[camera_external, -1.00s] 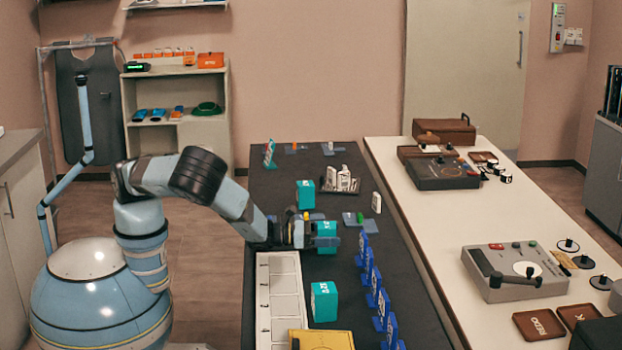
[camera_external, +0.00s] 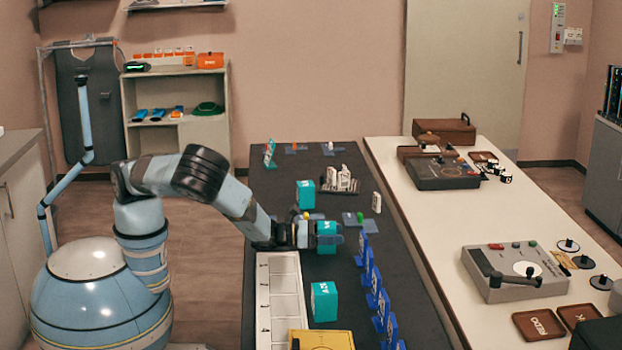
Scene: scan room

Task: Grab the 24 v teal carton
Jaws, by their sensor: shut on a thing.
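Three teal cartons stand in a row on the dark table (camera_external: 385,265). My gripper (camera_external: 328,238) is shut on the middle teal carton (camera_external: 326,229), with its fingers on either side. The fingers hide part of this carton, and its print cannot be read. The far teal carton (camera_external: 305,194) stands behind it, apart from the gripper. The near teal carton (camera_external: 324,302) stands in front, with white print on top too small to read surely.
A white numbered tray (camera_external: 282,262) lies left of the near carton, with a yellow case (camera_external: 320,340) at the front. Several blue stands (camera_external: 373,290) line the right side. A black rack of white cards (camera_external: 341,185) and a small base with a green knob (camera_external: 360,219) lie beyond.

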